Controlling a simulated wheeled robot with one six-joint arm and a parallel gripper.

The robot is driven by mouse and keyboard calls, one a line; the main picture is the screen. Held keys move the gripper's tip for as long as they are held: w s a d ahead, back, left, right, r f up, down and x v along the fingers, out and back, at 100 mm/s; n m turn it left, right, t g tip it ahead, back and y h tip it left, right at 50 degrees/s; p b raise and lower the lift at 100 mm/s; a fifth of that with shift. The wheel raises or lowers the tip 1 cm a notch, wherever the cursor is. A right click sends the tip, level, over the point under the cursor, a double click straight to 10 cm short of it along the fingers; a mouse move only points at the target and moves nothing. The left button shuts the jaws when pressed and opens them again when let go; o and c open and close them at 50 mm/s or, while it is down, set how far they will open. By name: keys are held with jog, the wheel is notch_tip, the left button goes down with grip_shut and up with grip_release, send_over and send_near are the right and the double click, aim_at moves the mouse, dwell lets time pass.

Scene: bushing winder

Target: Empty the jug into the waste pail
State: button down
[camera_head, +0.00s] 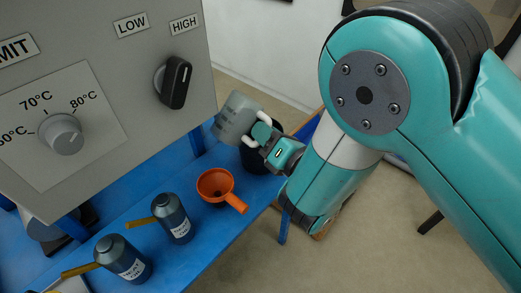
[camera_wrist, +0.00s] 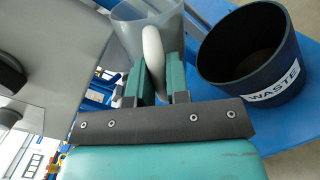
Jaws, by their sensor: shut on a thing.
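The grey, translucent jug (camera_head: 237,118) is held up above the blue bench, tilted in the head view. My gripper (camera_head: 266,143) is shut on its white handle. In the wrist view the jug (camera_wrist: 143,30) stands beyond my gripper (camera_wrist: 155,80), with the pale handle between the two teal fingers. The jug's contents cannot be seen. The dark waste pail (camera_wrist: 250,58), labelled WASTE, is to the right of the jug in the wrist view, apart from it. In the head view the pail (camera_head: 258,160) is partly hidden behind my gripper.
An orange funnel (camera_head: 215,184) sits on the blue bench (camera_head: 205,235) near the pail. Two dark labelled bottles with yellow-brown spouts, one nearer (camera_head: 124,262) and one farther (camera_head: 173,219), stand to the left. A grey control panel (camera_head: 110,60) with knobs overhangs the bench's left side.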

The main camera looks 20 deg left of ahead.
jog(key=shift+m, duration=0.3)
jog(key=shift+f, duration=0.1)
dwell(0.3)
jog(key=shift+m, duration=0.5)
jog(key=shift+f, duration=0.1)
jog(key=shift+m+b, duration=0.3)
jog(key=shift+b, duration=0.05)
jog(key=shift+f+m+y+b, duration=0.45)
jog(key=shift+m+b, duration=0.55)
jog(key=shift+b, duration=0.65)
dwell(4.6)
